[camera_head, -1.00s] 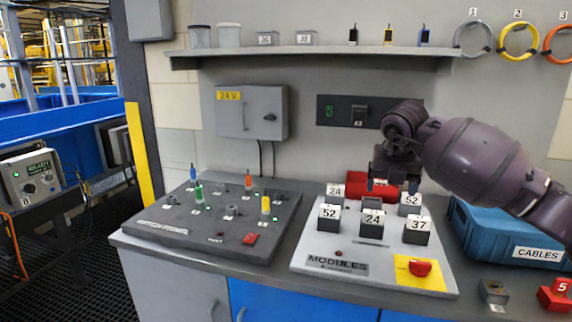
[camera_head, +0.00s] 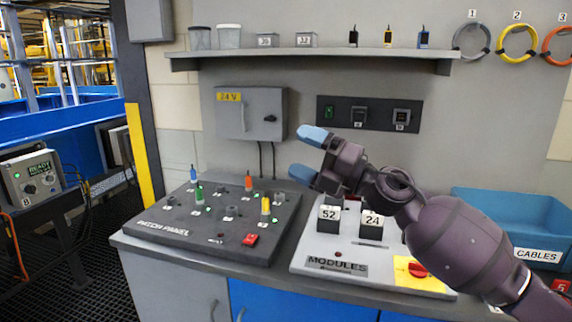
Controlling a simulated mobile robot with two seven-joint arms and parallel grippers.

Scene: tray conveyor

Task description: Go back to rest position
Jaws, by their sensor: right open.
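My right gripper (camera_head: 303,153) has blue fingertips and is open, with nothing between its fingers. It is raised above the gap between the patch panel and the modules board and points to the left. My right arm comes in from the lower right and covers part of the modules board (camera_head: 318,248). Modules marked 52 (camera_head: 329,218) and 24 (camera_head: 371,225) show on the board below the gripper; the other modules are hidden behind the arm. My left gripper is out of view.
The dark patch panel (camera_head: 160,228) with colored plugs lies on the left of the bench. A blue cables bin (camera_head: 500,205) stands at the right, behind my arm. A grey wall box (camera_head: 262,113) and a shelf (camera_head: 310,54) with small items are on the wall.

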